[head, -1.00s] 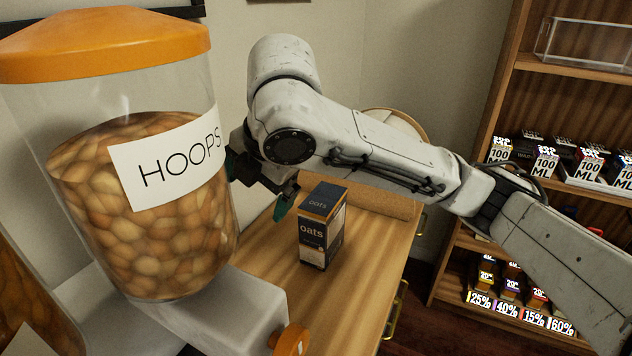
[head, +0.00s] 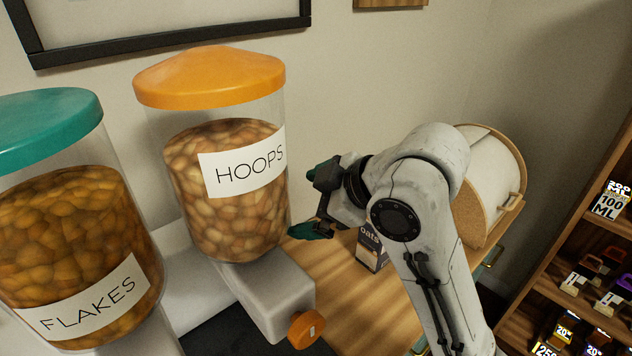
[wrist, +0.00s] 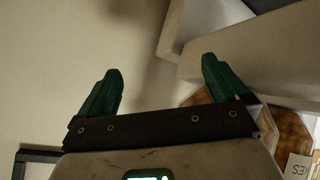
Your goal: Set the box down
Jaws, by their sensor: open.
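The oats box (head: 371,249), dark with an orange-brown band, stands upright on the wooden counter (head: 352,306). My arm covers part of it in the head view. My gripper (head: 300,203) is open and empty, apart from the box, up and to its left, close to the right side of the hoops jar. In the wrist view my gripper (wrist: 160,90) shows two spread green fingers with nothing between them. The box does not show in the wrist view.
A hoops dispenser (head: 180,170) with an orange lid stands left of my gripper, and a flakes dispenser (head: 50,250) with a teal lid farther left. A wooden roll-top bin (head: 492,180) is behind my arm. Shelves with small cartons (head: 612,200) are at the right.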

